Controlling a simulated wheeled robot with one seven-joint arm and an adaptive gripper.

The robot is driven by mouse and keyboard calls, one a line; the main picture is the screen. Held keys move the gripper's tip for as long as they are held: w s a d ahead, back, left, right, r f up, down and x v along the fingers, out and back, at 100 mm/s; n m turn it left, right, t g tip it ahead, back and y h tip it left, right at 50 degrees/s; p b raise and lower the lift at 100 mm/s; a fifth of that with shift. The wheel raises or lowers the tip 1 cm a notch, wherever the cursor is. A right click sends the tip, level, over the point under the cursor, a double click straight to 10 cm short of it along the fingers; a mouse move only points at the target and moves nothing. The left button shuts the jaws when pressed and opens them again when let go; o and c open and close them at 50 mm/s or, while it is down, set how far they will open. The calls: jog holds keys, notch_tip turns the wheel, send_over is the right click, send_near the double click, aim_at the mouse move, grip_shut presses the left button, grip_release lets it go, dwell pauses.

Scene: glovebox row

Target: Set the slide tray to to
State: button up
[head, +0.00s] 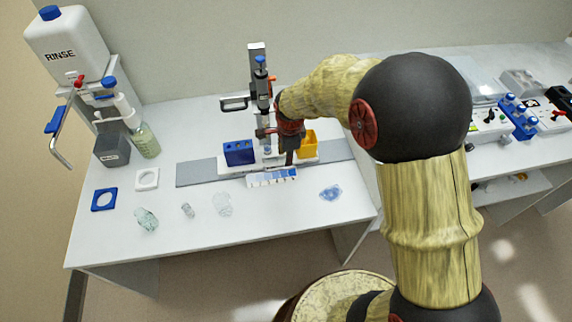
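A small tray-like strip with blue and white segments (272,178), which may be the slide tray, lies at the front edge of a grey rail (198,172) on the white bench. A tall dispensing stand (258,75) rises behind it, with a blue box (238,153) at its left and a yellow box (308,142) at its right. My gripper (289,158) points down in front of the stand, just above and behind the strip's right part. It is small and dark here, so whether it is open, or touches anything, cannot be told. My arm hides part of the stand's right side.
A RINSE tank (68,45) with a lever and a pump bottle (142,138) stand at the back left. A blue square frame (104,199), a white one (147,179) and several clear pieces (147,219) lie on the front of the bench. Equipment stands on the right bench (520,115).

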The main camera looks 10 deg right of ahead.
aim_at(286, 168)
jog(key=f, duration=0.2)
jog(key=w+f+b, duration=0.1)
jog(key=f, duration=0.2)
jog(key=f+b, duration=0.1)
jog(key=f, duration=0.1)
jog(key=shift+w+f, duration=0.25)
jog(key=shift+f, duration=0.1)
jog(key=shift+c, duration=1.2)
jog(key=c, duration=0.4)
grip_shut()
